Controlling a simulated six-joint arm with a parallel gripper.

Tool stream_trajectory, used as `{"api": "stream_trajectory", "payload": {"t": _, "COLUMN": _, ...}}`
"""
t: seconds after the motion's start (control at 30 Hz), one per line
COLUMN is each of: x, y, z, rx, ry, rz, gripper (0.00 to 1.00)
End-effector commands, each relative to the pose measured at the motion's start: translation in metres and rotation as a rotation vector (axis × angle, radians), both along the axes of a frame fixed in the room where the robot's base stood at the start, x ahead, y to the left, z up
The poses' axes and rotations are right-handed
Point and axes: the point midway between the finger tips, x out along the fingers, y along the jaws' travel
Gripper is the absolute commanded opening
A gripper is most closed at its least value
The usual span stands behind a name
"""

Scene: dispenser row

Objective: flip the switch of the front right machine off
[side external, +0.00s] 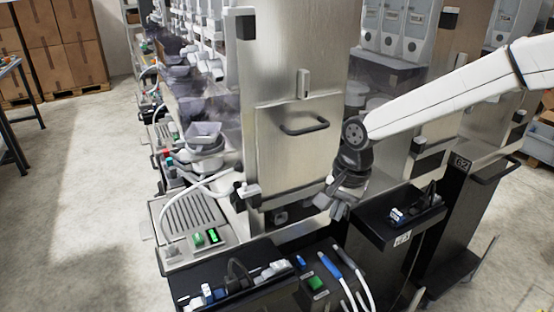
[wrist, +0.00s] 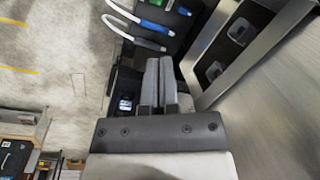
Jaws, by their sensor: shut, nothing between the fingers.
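My gripper (side external: 340,208) is shut and empty, pointing down in front of the steel machine cabinet (side external: 298,55). It hangs just left of a black shelf (side external: 385,230) carrying blue and white plugs (side external: 405,214). In the wrist view my two grey fingers (wrist: 160,64) lie side by side. A black panel (side external: 328,301) at the bottom has a green switch-like piece (side external: 316,283) and blue-handled hoses (side external: 329,254). My fingers are apart from it. The wrist view shows the blue handle (wrist: 155,27) above the fingers. I cannot tell which part is the named switch, or its position.
A door handle (side external: 304,125) juts from the cabinet. The concrete floor (side external: 80,220) at left is clear.

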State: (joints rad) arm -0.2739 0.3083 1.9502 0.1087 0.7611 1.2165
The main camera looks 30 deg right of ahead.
Motion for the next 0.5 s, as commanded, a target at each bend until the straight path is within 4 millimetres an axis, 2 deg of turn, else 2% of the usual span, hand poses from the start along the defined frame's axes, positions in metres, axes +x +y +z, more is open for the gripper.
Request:
{"api": "stream_trajectory", "payload": {"t": 0.23, "x": 0.017, "y": 0.04, "z": 0.01, "rx": 0.039, "ry": 0.062, "rz": -0.21, "gripper": 0.0}}
{"api": "stream_trajectory", "payload": {"t": 0.5, "x": 0.028, "y": 0.08, "z": 0.02, "rx": 0.066, "ry": 0.129, "rz": -0.421, "gripper": 0.0}}
